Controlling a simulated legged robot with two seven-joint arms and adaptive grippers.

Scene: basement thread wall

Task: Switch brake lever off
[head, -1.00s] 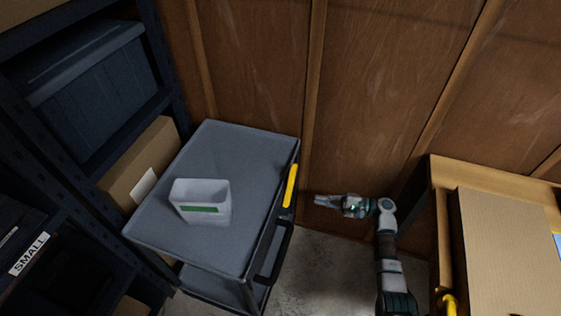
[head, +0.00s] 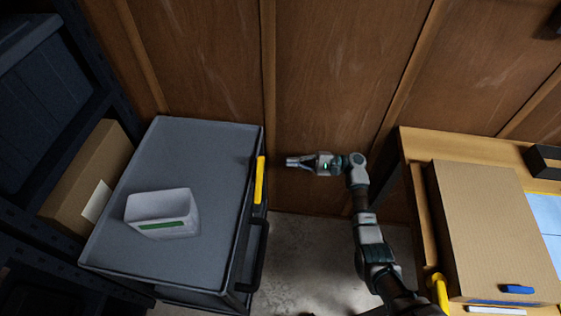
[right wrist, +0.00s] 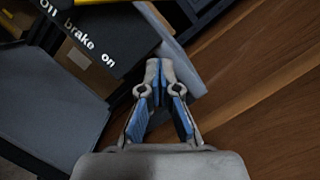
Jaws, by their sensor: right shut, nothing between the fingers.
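The yellow brake lever (head: 260,180) lies along the right edge of the grey cart (head: 190,135). In the right wrist view, a black panel (right wrist: 100,40) reads "brake on", with a partly cut-off word before it. A yellow strip (right wrist: 95,2), seemingly the lever, shows at that view's top edge. My right gripper (head: 289,162) is just right of the lever's far end, pointing left at it, with a small gap. In the right wrist view its fingertips (right wrist: 158,68) meet with nothing between them. My left gripper is not in view.
A white bin (head: 163,213) with a green label stands on the cart. A black handle (head: 258,255) sticks out below the lever. Shelving with a cardboard box (head: 90,180) is at left. A workbench (head: 470,148) with a large box (head: 490,220) is at right. Wooden wall behind.

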